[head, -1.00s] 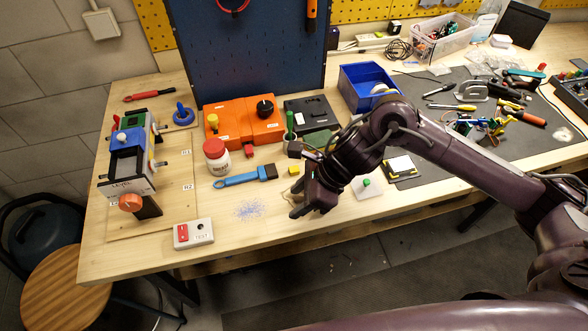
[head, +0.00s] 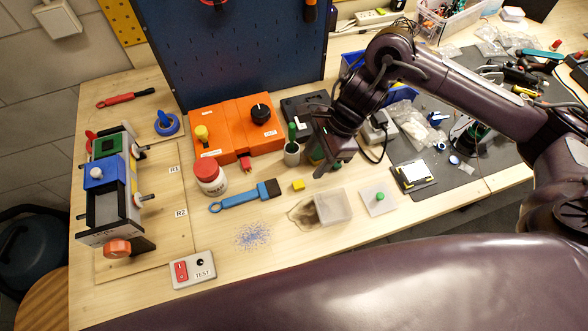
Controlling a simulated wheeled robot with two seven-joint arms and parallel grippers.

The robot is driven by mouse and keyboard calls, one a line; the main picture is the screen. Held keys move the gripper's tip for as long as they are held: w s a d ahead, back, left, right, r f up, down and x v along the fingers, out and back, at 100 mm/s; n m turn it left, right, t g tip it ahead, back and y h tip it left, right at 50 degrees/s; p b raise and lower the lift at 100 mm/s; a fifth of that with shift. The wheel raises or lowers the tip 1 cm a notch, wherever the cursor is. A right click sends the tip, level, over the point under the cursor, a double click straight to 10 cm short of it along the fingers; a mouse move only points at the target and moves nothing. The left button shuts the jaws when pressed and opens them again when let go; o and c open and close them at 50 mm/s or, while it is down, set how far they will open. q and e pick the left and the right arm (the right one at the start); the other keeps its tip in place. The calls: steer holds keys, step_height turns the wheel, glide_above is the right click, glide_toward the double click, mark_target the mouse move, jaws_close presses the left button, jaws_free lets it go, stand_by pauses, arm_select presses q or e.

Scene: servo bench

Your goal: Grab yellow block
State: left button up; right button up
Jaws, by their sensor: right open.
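The small yellow block (head: 298,185) lies on the wooden bench, just right of the dark bristles of a blue-handled brush (head: 246,195). My right gripper (head: 318,158) is open, with nothing seen between its fingers. In the picture it is above and to the right of the block and apart from it. The block is in plain view. My left gripper is not in the picture.
A translucent bin (head: 334,207) stands right of and nearer than the block. A green-knobbed white plate (head: 379,198) is further right. A grey cup (head: 291,153) with a green-handled tool stands behind the block. Blue specks (head: 252,235) lie at front left.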

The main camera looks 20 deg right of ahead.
mark_target(300, 184)
steer(key=f+p, duration=0.1)
steer(key=s+a+f, duration=0.1)
steer(key=a+f+p, duration=0.1)
steer(key=shift+s+p, duration=0.25)
steer(key=shift+p, duration=0.1)
steer(key=x, duration=0.1)
steer(key=p+x, duration=0.1)
steer(key=shift+w+f, duration=0.2)
steer(key=shift+f, duration=0.15)
steer(key=shift+a+f, duration=0.15)
steer(key=shift+f, duration=0.3)
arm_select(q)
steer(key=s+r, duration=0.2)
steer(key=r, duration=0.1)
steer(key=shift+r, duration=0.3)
arm_select(e)
jaws_close()
